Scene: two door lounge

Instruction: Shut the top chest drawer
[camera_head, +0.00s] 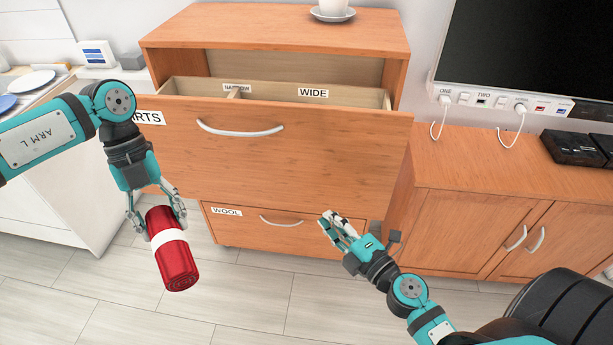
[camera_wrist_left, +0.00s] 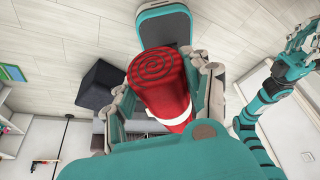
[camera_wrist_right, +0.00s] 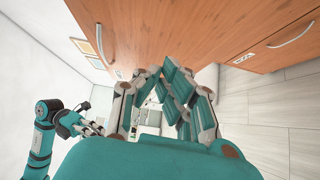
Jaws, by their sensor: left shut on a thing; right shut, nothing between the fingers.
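The wooden chest (camera_head: 275,27) stands ahead in the head view. Its top drawer (camera_head: 300,160) is pulled out, with a curved handle (camera_head: 240,131) and compartments labelled NARROW and WIDE; the part of them I can see looks empty. My left gripper (camera_head: 158,212) is shut on a rolled red cloth with a white band (camera_head: 175,262), in front of the drawer's left side. The roll also shows in the left wrist view (camera_wrist_left: 160,80). My right gripper (camera_head: 335,225) is shut and empty, low in front of the drawer's right side; the drawer front fills the upper right wrist view (camera_wrist_right: 170,35).
A lower drawer (camera_head: 285,237) labelled WOOL sits below and looks closed. A cup on a saucer (camera_head: 332,12) stands on the chest top. A low cabinet (camera_head: 480,190) with a screen is at right, a white counter with plates at left. The floor in front is clear.

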